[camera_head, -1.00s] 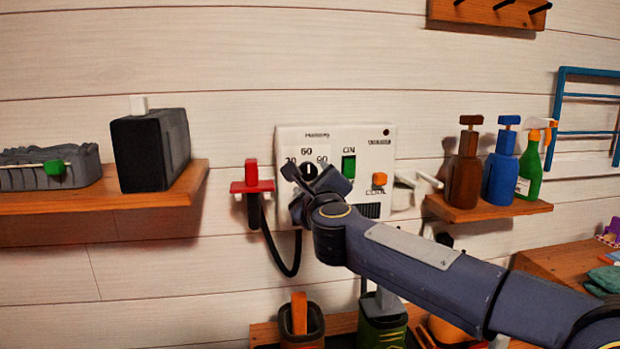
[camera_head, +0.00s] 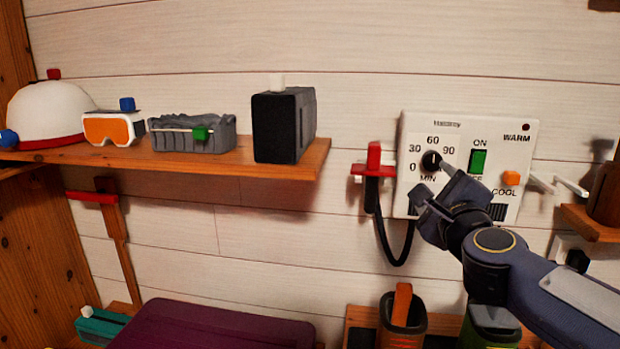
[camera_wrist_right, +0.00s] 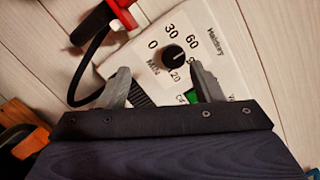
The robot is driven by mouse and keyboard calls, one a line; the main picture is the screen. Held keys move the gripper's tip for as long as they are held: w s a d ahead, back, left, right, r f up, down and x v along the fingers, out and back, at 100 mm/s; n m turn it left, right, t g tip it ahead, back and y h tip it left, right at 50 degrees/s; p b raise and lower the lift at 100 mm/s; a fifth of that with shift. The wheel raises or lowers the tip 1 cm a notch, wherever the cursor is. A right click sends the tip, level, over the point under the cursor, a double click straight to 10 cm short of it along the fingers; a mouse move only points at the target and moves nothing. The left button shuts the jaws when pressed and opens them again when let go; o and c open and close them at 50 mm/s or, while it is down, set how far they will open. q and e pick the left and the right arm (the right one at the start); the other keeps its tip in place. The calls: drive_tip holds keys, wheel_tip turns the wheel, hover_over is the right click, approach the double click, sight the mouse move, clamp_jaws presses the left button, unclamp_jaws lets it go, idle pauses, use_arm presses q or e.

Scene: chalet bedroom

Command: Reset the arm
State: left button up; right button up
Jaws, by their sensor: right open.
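My right gripper (camera_head: 434,178) is open and empty in front of the white wall panel (camera_head: 413,130). In the head view its fingers are just below and right of the black dial (camera_head: 431,161). In the right wrist view the open fingers (camera_wrist_right: 160,72) frame the panel (camera_wrist_right: 143,42), and the dial (camera_wrist_right: 173,57) shows between and beyond them. No contact with the dial is clear. My left gripper is not in view.
The panel has a green switch (camera_head: 478,161) and an orange button (camera_head: 511,178). A red-topped holder (camera_head: 374,168) with a black hose is left of it. A wooden shelf (camera_head: 310,160) holds a black box (camera_head: 285,125), grey basket, goggles and helmet. Boots (camera_head: 401,325) stand below.

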drive_tip(key=s+a+f+n+g+y, duration=0.3)
drive_tip(key=s+f+n+g, duration=0.3)
drive_tip(key=s+f+n, duration=0.75)
drive_tip(key=s+a+f+n+g+y, duration=0.25)
drive_tip(key=s+f+n+g, duration=0.35)
drive_tip(key=s+f+n, duration=0.7)
wheel_tip(320, 180, up, 13)
drive_tip(key=s+m+p, duration=0.2)
drive_tip(key=m+p, duration=0.1)
drive_tip(key=p, duration=1.3)
drive_tip(key=shift+s+d+g, duration=0.2)
drive_tip(key=shift+g, duration=0.2)
drive_tip(key=shift+f, duration=0.15)
drive_tip(key=shift+c, duration=0.2)
